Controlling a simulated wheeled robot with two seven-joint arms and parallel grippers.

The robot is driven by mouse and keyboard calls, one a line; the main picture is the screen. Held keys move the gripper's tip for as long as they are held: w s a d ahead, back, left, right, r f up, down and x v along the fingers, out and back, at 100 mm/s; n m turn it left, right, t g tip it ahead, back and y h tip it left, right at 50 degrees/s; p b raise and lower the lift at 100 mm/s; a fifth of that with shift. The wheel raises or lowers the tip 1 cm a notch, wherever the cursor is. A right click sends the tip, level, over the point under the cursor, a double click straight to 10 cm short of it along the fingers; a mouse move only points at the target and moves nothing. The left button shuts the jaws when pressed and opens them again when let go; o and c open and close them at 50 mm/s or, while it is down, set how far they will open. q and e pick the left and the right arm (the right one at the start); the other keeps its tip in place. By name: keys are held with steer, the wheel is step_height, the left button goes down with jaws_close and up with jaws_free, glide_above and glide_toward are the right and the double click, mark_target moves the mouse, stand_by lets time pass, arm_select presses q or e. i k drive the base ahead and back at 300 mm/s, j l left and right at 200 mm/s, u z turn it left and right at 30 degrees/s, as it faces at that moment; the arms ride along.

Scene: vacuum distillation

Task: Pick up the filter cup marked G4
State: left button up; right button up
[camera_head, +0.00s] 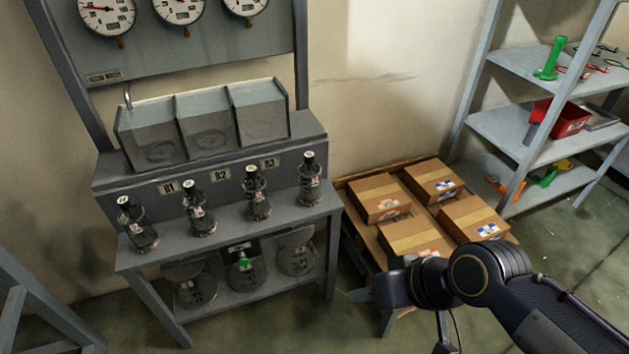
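Several small dark cylindrical cups with black tops and white labels stand upright in a row on the front ledge of the grey bench: a far-left cup (138,226), a second cup (198,210), a third cup (257,194) and a far-right cup (309,181). Their label marks are too small to read, so I cannot tell which is G4. My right gripper (366,294) is at the lower middle, right of the bench and in front of the boxes, apart from the cups. Its fingers are mostly hidden or dark, and no held object shows. My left gripper is out of view.
The grey bench (232,279) carries clear bins (208,130) above plates B1, B2 and B3, with round vessels (245,275) on its lower shelf. Cardboard boxes (432,181) lie on a pallet right of it. A shelf rack (510,128) stands far right.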

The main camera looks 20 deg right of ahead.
mark_target(195, 202)
steer(key=i+j+u, duration=0.1)
steer(key=i+u, duration=0.15)
steer(key=i, duration=0.35)
steer(key=i+u, duration=0.3)
steer(key=i, duration=0.25)
